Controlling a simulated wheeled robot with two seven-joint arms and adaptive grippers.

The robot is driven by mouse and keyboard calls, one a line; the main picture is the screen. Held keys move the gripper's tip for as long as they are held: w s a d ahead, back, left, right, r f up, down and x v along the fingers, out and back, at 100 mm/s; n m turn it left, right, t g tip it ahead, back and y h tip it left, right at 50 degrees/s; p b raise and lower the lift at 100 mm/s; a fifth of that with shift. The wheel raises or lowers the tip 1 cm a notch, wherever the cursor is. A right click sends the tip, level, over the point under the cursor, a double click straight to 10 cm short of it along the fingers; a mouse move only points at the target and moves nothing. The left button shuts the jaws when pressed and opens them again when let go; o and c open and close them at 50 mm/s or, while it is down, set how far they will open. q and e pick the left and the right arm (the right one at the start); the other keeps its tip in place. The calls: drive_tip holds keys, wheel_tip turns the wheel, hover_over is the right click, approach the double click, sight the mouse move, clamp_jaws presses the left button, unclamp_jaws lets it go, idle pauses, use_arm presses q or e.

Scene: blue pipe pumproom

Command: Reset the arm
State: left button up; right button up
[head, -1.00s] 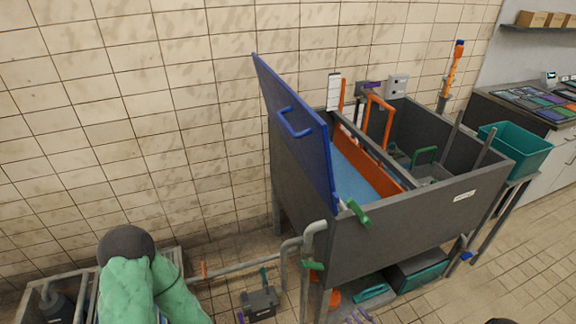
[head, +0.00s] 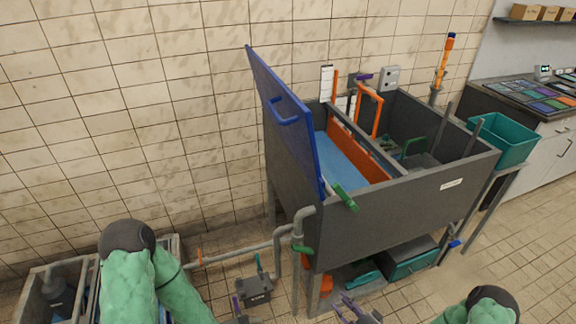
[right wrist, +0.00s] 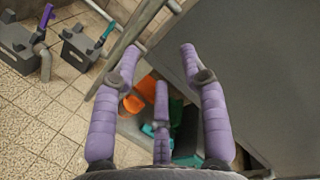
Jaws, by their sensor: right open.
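My right gripper (head: 352,309) shows at the bottom of the head view, in front of the grey tank stand. In the right wrist view its purple fingers (right wrist: 162,60) are spread open, with nothing between them. The dark grey tank wall fills the upper right there, and a pipe crosses near the left fingertip; I cannot tell whether they touch. My right arm (head: 482,305) enters at the bottom right of the head view in a green sleeve. My left arm (head: 140,275) is at the bottom left; its gripper is out of sight.
The grey tank (head: 400,215) has its blue lid (head: 290,125) raised. A grey pipe (head: 240,250) runs low along the wall. A teal bin (head: 505,140) stands at the right. The right-hand floor is clear.

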drive_tip(key=s+a+f+n+g+h+p, duration=0.1)
drive_tip(key=s+a+f+n+g+h, duration=0.2)
drive_tip(key=s+a+n+g+h, duration=0.25)
drive_tip(key=s+a+r+n+g, duration=0.1)
drive_tip(key=s+n+g, duration=0.2)
drive_tip(key=s, duration=0.3)
drive_tip(key=s+a+r+n+g+p, duration=0.1)
drive_tip(key=s+a+n+g, duration=0.1)
drive_tip(key=s+n+g, duration=0.2)
drive_tip(key=s+g, duration=0.1)
drive_tip(key=s, duration=0.1)
drive_tip(key=shift+s+a+r, duration=0.25)
drive_tip(key=shift+s+a, duration=0.05)
drive_tip(key=shift+s, duration=0.1)
idle(5.8)
